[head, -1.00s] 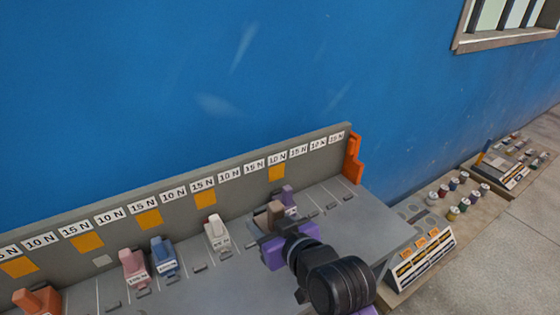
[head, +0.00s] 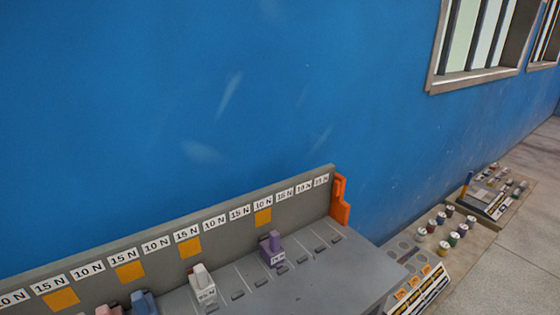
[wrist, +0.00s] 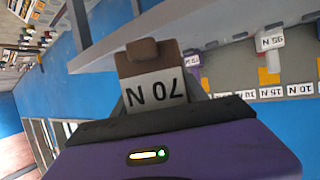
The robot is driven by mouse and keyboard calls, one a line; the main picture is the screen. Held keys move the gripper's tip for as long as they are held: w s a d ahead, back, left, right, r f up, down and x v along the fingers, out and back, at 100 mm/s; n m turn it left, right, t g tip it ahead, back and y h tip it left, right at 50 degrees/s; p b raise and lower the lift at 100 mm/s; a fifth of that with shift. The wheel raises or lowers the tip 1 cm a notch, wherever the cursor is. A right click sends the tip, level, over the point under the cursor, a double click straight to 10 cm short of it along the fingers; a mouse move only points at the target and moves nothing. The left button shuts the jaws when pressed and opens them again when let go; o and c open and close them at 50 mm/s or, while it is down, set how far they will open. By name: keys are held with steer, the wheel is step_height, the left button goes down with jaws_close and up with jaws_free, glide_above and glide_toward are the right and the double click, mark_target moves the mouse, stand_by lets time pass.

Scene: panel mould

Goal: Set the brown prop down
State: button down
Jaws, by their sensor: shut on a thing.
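The brown prop (wrist: 147,53) is in the wrist view, with a white label that reads 70 N upside down. My gripper (wrist: 155,92) is shut on it; its grey fingers show on both sides of the label. The purple and black gripper body fills the bottom of that view. The prop looks held clear of the grey bench, whose edge shows behind it. Neither the gripper nor the brown prop is in the head view.
The grey bench (head: 335,285) carries a purple prop (head: 272,250), a white prop (head: 203,287), a blue prop (head: 143,302) and a pink one at the bottom edge. Its backboard has force labels. Bare slots lie right of the purple prop. A lower bench (head: 405,238) with spools stands at right.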

steer(key=s+d+f+m+h, duration=0.1)
steer(key=s+d+f+h, duration=0.1)
steer(key=s+d+f, duration=0.3)
step_height(320, 180, down, 2)
steer(key=shift+s+d+m, duration=0.3)
steer(key=shift+s+d, duration=0.05)
steer(key=shift+s, duration=0.75)
